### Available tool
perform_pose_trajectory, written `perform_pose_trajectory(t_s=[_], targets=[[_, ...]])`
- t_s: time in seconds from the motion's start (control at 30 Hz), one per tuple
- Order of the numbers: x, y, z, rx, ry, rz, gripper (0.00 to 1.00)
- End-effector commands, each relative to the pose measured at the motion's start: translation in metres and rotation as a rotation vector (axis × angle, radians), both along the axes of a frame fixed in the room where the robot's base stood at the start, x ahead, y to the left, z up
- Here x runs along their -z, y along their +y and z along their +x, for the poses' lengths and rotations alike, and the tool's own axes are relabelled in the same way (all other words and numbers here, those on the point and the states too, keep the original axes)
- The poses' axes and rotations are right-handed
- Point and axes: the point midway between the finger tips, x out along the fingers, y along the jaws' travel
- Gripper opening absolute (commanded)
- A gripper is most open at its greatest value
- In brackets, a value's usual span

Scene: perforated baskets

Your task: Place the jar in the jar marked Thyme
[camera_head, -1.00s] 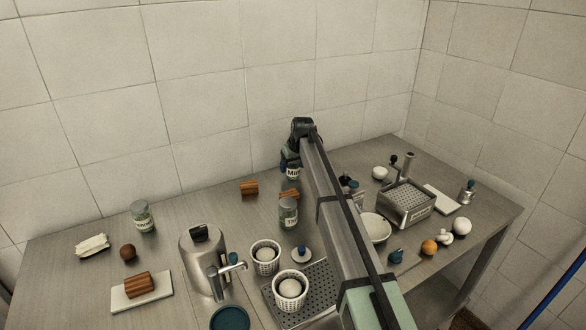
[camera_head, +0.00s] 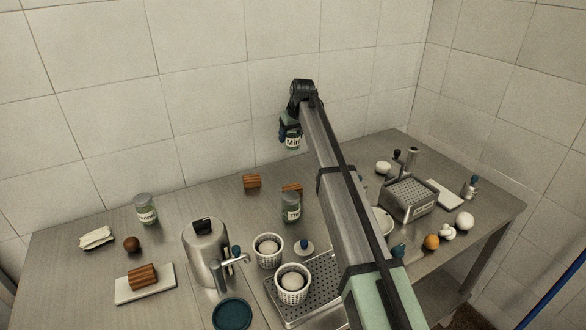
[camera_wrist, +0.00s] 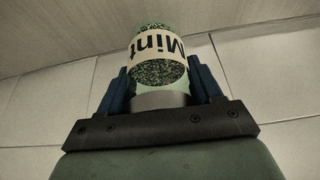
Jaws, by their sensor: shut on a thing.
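My gripper (camera_head: 291,127) is shut on a jar labelled Mint (camera_head: 293,142) and holds it in the air above the back of the table. The Mint jar (camera_wrist: 156,58) also shows in the wrist view, between the two blue fingers, with green flecks inside and its label upside down. Another jar (camera_head: 291,208), with a label starting "Th", stands upright on the table below and in front of the held jar. A third jar (camera_head: 145,209) with green contents stands at the left; its label is too small to read.
Brown wooden blocks (camera_head: 252,181) lie behind the "Th" jar. In front are a metal kettle (camera_head: 203,253), white perforated cups (camera_head: 268,262) and a perforated tray (camera_head: 322,287). A perforated metal basket (camera_head: 409,204) stands at the right.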

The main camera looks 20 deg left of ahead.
Motion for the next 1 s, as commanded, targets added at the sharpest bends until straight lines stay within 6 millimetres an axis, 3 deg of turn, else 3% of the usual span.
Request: perform_pose_trajectory(t_s=[0.13,0.2,0.33,0.47,0.6,0.7,0.8,1.0], targets=[[-0.041,0.02,-0.022,-0.029,-0.004,0.002,0.22],[-0.061,0.023,-0.044,-0.042,-0.004,0.003,0.22],[-0.092,0.018,-0.095,-0.062,-0.004,0.002,0.22],[-0.111,0.001,-0.148,-0.071,-0.004,0.002,0.22],[-0.116,-0.024,-0.195,-0.044,-0.003,0.001,0.22],[-0.112,-0.042,-0.219,-0.01,-0.001,0.0,0.22],[-0.103,-0.055,-0.235,0.026,-0.001,-0.001,0.22],[-0.093,-0.07,-0.249,0.122,-0.002,0.0,0.22]])
